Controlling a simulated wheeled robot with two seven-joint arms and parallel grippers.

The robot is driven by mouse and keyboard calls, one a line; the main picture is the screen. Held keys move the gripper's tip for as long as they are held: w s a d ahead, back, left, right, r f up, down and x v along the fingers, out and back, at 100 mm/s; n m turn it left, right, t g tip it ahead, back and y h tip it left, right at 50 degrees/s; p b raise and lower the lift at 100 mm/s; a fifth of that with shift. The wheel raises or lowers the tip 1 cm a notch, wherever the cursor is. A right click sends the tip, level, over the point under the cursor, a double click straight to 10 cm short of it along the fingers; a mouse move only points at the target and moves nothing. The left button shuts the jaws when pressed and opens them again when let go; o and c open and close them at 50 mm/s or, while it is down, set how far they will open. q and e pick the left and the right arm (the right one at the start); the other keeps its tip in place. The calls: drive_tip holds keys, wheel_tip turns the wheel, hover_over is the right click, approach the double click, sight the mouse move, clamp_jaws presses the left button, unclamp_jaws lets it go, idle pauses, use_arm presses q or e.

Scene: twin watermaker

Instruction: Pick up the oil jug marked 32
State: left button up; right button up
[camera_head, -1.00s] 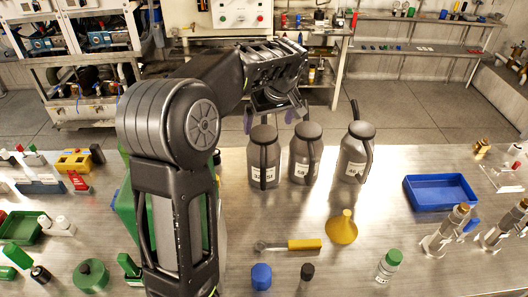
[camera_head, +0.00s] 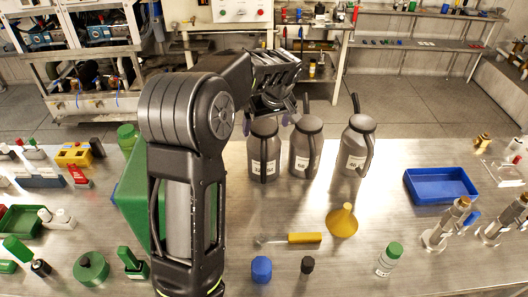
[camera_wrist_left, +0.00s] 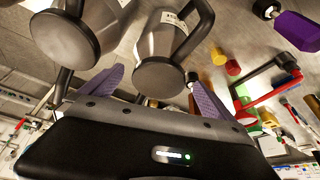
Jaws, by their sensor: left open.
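Three dark grey oil jugs with black tops, black handles and white labels stand upright in a row at the table's far edge. The leftmost, the oil jug marked 32 (camera_head: 255,147), is partly covered from above by my left gripper (camera_head: 268,117). The middle jug (camera_head: 303,150) reads about 68 and the right jug (camera_head: 354,150) about 46. My left gripper is open, with purple fingers. In the left wrist view, a jug (camera_wrist_left: 158,55) lies between and beyond the fingers (camera_wrist_left: 155,78), with no clear contact. Another jug (camera_wrist_left: 62,35) is beside it. My right gripper is not in view.
A yellow funnel (camera_head: 342,220), a yellow-handled tool (camera_head: 304,238), a blue cap (camera_head: 261,268) and a white green-capped bottle (camera_head: 389,258) lie nearer. A blue tray (camera_head: 440,186) is to the right. A green object (camera_head: 133,200) stands left, partly behind my arm.

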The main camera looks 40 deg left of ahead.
use_arm(q)
drive_tip(key=x, duration=0.2)
drive_tip(key=shift+a+f, duration=0.15)
drive_tip(key=shift+f, duration=0.05)
drive_tip(key=shift+c, duration=0.3)
drive_tip(key=c, duration=1.8)
drive_tip(key=shift+w+r, duration=0.15)
drive_tip(key=shift+r, duration=0.05)
drive_tip(key=shift+c, duration=0.3)
